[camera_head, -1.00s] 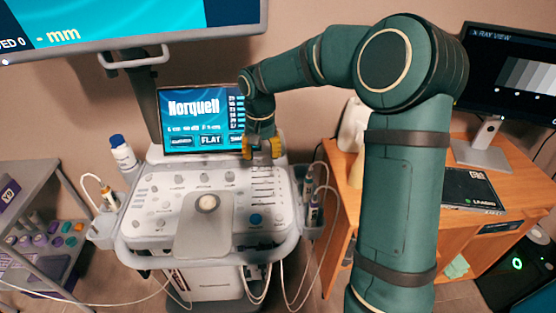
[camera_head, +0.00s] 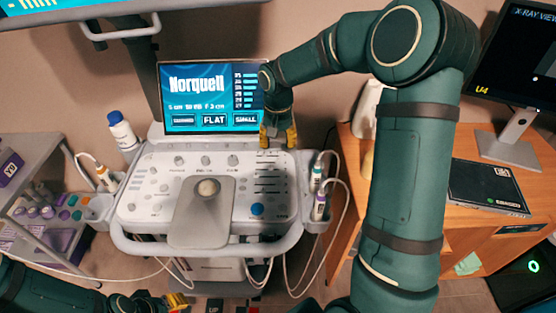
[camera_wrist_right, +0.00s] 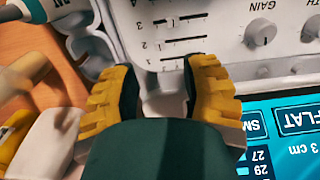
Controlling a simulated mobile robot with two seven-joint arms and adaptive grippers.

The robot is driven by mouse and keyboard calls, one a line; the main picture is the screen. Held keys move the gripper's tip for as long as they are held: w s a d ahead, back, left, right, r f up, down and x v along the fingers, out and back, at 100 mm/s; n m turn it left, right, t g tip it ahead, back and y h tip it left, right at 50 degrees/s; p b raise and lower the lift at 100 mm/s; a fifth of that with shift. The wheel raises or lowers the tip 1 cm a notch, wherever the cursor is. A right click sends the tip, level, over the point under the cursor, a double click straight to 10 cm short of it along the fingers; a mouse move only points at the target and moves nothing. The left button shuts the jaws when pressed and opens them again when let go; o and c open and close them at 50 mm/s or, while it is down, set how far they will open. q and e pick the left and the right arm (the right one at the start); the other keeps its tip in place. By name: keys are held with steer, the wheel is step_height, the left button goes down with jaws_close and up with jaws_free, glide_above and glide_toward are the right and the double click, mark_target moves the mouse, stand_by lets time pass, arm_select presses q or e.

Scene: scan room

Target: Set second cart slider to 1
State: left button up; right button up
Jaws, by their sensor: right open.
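The white ultrasound cart (camera_head: 135,190) has a panel with slider rows (camera_head: 268,182) at its right side. In the right wrist view the rows are marked 1, 2 and 3, and the row marked 2 (camera_wrist_right: 182,41) lies beyond the row marked 1 (camera_wrist_right: 182,62). My right gripper (camera_head: 278,136) is open above the panel's back right edge. Its yellow fingertips (camera_wrist_right: 160,80) lie either side of the panel edge close to row 1, with nothing seen between them. My left gripper (camera_head: 177,300) shows only partly at the bottom edge.
The cart screen (camera_head: 205,85) stands behind the panel, close to my right gripper. Knobs (camera_head: 206,160) and a blue button (camera_head: 257,209) share the panel. Probes (camera_head: 319,205) hang at its right. A wooden desk (camera_head: 470,235) stands at the right, a grey trolley (camera_head: 30,155) at the left.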

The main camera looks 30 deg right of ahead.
mark_target(278, 159)
step_height(278, 159, down, 7)
steer(key=shift+r+b, duration=0.15)
steer(key=shift+b, duration=0.5)
jaws_close()
